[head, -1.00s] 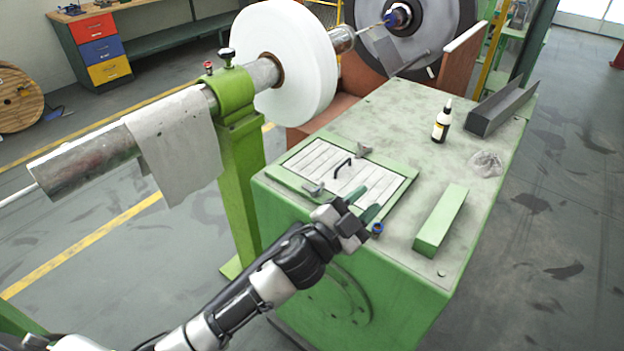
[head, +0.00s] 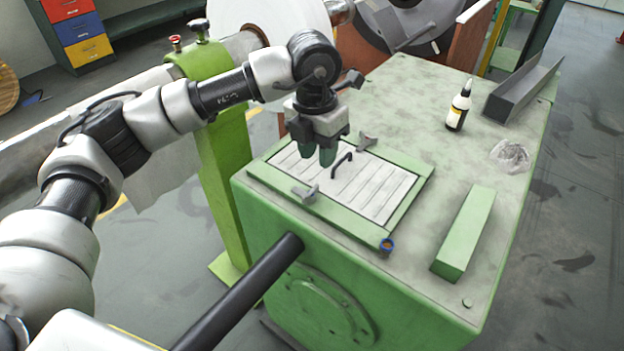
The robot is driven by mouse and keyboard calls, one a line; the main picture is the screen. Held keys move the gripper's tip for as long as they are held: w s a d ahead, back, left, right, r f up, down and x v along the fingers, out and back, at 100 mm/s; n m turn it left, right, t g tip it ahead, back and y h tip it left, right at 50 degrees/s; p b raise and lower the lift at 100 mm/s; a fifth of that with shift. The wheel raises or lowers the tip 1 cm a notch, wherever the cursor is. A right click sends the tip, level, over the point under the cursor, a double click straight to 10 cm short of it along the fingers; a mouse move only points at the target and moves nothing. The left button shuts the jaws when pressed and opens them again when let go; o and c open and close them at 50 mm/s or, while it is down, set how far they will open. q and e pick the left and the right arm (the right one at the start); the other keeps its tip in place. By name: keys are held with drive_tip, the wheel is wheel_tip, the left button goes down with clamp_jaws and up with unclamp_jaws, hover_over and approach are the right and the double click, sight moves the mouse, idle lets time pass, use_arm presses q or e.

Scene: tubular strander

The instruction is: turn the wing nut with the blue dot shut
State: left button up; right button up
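The slatted cover panel (head: 385,205) in its green frame lies on the green cabinet top, with a black handle (head: 341,165). One grey wing nut (head: 306,194) sits on the near left edge of the frame, another (head: 367,142) at the far edge. I cannot make out a blue dot on either. A small blue ring with an orange middle (head: 387,245) is at the frame's near right corner. My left gripper (head: 317,158) points down above the panel's left part, between the two wing nuts; its green fingers are apart and empty. My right gripper is out of view.
On the cabinet top (head: 415,103) are a small bottle (head: 459,107), a dark channel (head: 522,90), a clear crumpled piece (head: 510,156) and a green block (head: 464,234). A green post (head: 222,165) stands close by on the left, under my arm.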

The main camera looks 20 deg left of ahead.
sight(312, 188)
use_arm(q)
drive_tip(key=shift+y, duration=0.4)
drive_tip(key=f, duration=0.3)
drive_tip(key=f+p, duration=0.1)
drive_tip(key=f, duration=0.2)
drive_tip(key=a+f+p, duration=0.1)
drive_tip(key=f, duration=0.2)
drive_tip(key=shift+w+a, duration=0.1)
drive_tip(key=shift+f, duration=0.55)
clamp_jaws()
